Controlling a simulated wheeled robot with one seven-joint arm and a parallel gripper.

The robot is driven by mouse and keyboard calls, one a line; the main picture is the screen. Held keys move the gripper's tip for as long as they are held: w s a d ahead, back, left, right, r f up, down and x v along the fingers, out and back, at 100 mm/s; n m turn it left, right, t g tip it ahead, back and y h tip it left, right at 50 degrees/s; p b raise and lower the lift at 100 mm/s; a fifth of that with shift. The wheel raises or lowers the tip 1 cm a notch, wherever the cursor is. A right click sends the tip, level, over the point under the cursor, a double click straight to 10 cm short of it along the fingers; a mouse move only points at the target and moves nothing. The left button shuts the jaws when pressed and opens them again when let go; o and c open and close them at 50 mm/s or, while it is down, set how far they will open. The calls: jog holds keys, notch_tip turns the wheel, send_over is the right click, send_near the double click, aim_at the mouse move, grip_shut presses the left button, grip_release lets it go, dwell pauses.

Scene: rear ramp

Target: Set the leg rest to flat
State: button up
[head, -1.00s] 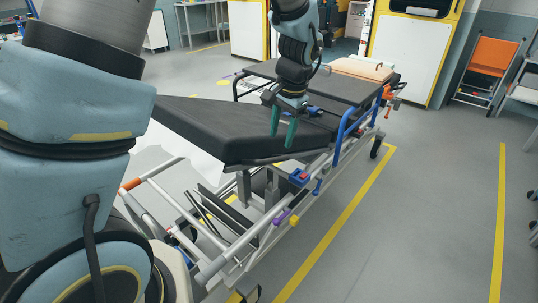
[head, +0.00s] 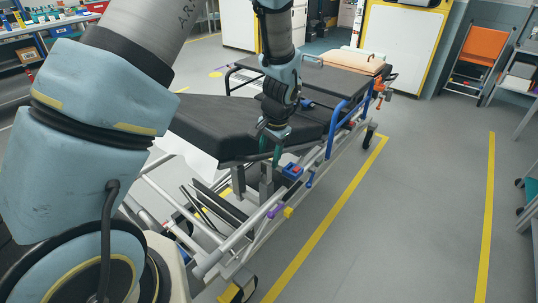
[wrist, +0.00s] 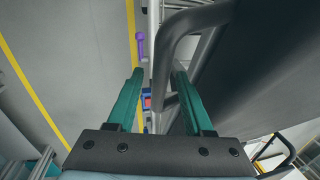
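The leg rest (head: 215,125) is the black padded section at the near end of the stretcher. Its foot end sits high above the silver frame, so it looks tilted up. My gripper (head: 270,155) has green fingers and is at the leg rest's near side edge. In the wrist view my gripper (wrist: 158,73) has its fingers apart. A dark bent bar (wrist: 168,60) beside the pad shows between or just beyond them; contact cannot be told. A blue block with a red part (head: 291,171) and a purple handle (head: 275,211) are on the frame below.
A blue side rail (head: 345,115) stands along the stretcher farther back. A tan pillow (head: 352,62) lies at the far end. Open grey floor with yellow lines (head: 330,220) is to the right. An orange chair (head: 477,50) stands by the far right wall.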

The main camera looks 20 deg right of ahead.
grip_shut()
dwell(1.2)
